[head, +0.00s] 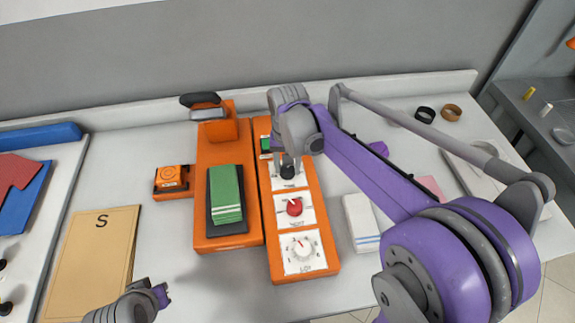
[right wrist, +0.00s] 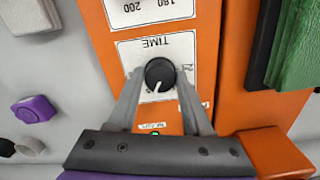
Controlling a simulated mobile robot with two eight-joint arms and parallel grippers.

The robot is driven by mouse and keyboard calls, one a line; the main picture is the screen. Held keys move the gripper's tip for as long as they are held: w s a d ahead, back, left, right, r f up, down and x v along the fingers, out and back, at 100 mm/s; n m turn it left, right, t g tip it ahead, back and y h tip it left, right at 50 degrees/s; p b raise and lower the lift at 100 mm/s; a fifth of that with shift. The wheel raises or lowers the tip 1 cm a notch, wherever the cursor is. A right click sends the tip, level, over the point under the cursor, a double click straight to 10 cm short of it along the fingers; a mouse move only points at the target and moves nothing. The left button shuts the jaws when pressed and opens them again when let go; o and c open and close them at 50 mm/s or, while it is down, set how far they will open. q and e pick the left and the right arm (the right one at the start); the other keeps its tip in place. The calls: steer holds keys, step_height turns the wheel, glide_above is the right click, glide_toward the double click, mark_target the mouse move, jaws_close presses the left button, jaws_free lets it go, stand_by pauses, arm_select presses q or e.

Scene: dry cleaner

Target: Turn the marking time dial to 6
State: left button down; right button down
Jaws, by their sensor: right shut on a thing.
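The marking time dial (head: 288,173) is a black round knob on a white plate, on the orange panel (head: 263,197). In the right wrist view the dial (right wrist: 160,74) appears upside down, under the label TIME. Its white pointer line aims down and slightly left in that picture; the scale numbers are too small or hidden to read. My right gripper (right wrist: 160,90) has its two fingers on either side of the dial, shut on it. In the head view my right gripper (head: 288,160) partly hides the dial's plate. My left gripper (head: 160,296) is at the bottom left, away from the panel.
A red knob (head: 294,207) and a white dial (head: 301,247) sit below on the same panel. Left of it is an orange press (head: 207,240) with green cloth (head: 226,190). A small orange device (head: 171,180) and a folded white towel (head: 360,222) lie nearby on the counter.

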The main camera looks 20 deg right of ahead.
mark_target(288, 169)
stand_by(0.5)
steer(key=shift+c, duration=1.6)
jaws_free()
steer(key=shift+r, duration=0.1)
step_height(288, 169, up, 11)
steer(key=shift+p, duration=0.35)
steer(key=shift+f, duration=0.2)
